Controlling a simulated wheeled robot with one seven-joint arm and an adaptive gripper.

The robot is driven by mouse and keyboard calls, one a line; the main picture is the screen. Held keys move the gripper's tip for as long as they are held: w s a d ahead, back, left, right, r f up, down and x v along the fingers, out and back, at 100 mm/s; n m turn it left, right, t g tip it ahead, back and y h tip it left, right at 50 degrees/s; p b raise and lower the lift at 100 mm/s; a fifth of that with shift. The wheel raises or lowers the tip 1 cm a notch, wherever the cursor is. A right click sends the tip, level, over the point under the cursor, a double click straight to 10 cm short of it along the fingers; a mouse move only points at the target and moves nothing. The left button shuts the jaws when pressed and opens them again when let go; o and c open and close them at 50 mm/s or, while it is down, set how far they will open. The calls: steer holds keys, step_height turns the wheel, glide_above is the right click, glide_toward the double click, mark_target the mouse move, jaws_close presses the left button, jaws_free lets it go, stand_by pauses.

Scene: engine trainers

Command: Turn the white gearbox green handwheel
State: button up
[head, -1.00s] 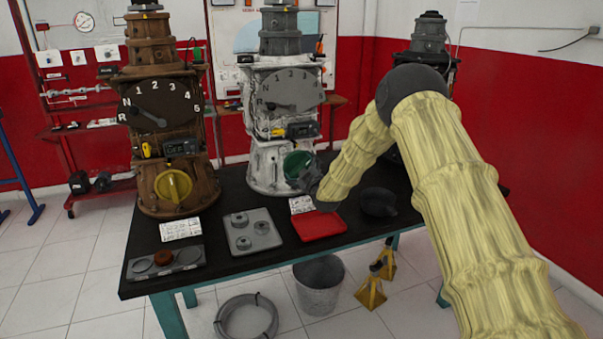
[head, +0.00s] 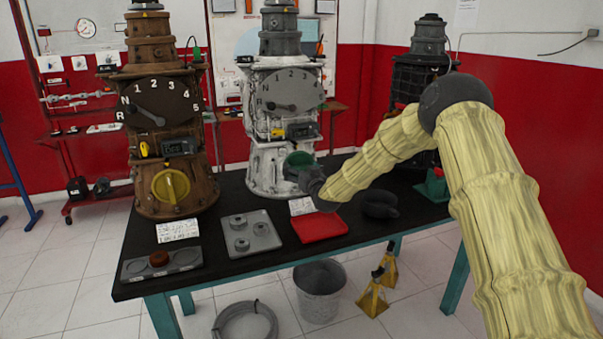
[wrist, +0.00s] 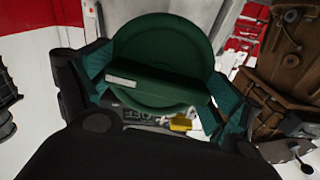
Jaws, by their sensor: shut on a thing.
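The white gearbox (head: 268,165) stands upright on the black table, with a grey lettered dial on its front. Its green handwheel (head: 298,158) is low on its right side, partly hidden by my gripper (head: 306,176). In the wrist view the handwheel (wrist: 160,42) is a round green disc with a straight raised bar across it. My gripper (wrist: 165,98) has a teal-padded finger at each end of the bar and is shut on the handwheel. The exact contact is partly hidden in dark.
A brown gearbox (head: 165,110) with a yellow handwheel (head: 173,186) stands to the left. A dark gearbox (head: 422,75) stands behind my arm. A grey tray (head: 248,238), a red tray (head: 318,229) and a dark bowl (head: 380,205) lie along the table. A bucket (head: 320,290) is on the floor.

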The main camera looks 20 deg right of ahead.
steer(key=shift+f+m, duration=0.15)
steer(key=shift+m, duration=0.45)
steer(key=o, duration=0.7)
steer(key=shift+d, duration=0.1)
steer(key=shift+o, duration=0.2)
steer(key=shift+s, duration=0.1)
steer(key=s, duration=1.2)
steer(key=shift+d, duration=0.15)
